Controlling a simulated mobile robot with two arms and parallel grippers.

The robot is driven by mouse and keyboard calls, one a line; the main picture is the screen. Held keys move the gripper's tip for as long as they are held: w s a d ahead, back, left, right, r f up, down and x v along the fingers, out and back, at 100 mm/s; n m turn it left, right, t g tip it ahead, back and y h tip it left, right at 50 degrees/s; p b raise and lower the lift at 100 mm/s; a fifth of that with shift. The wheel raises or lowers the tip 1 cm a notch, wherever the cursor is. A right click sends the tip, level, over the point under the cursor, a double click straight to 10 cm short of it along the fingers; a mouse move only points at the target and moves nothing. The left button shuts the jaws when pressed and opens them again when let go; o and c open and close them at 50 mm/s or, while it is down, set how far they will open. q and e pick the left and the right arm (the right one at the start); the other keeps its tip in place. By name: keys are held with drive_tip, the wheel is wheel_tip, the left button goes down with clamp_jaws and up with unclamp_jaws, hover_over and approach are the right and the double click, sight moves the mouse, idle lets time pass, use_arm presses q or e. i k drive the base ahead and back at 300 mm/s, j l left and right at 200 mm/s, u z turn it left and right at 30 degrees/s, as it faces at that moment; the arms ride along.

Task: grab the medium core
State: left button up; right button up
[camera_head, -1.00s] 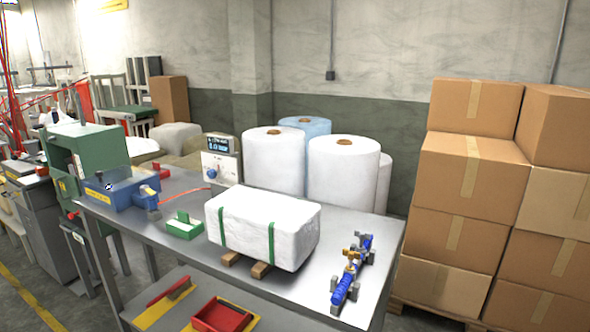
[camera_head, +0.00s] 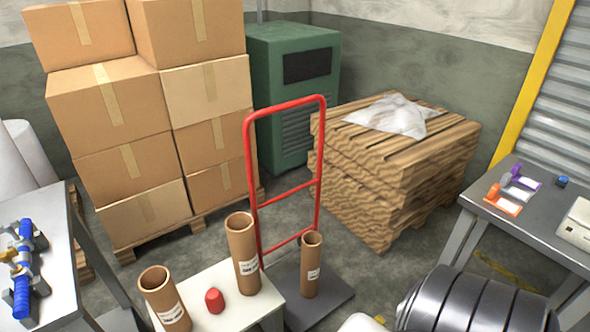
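Three brown cardboard cores stand upright, each with a small white label too small to read. A wide core (camera_head: 160,292) is at the left on a pale stand (camera_head: 210,311), partly cut off by the bottom edge. A taller core (camera_head: 243,255) stands near the back right of the same stand. A narrower core (camera_head: 311,263) stands on the dark base plate of a red hand truck. I cannot tell for certain which one is the medium core. Neither of my grippers is in view.
A red object (camera_head: 214,300) sits between the cores on the stand. The red hand truck frame (camera_head: 320,150) rises behind them. Stacked boxes (camera_head: 105,100), a green cabinet (camera_head: 290,90) and stacked pallets (camera_head: 390,170) stand behind. A dark banded cylinder (camera_head: 470,302) is at bottom right.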

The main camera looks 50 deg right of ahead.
sight(238, 226)
drive_tip(key=z, duration=1.05)
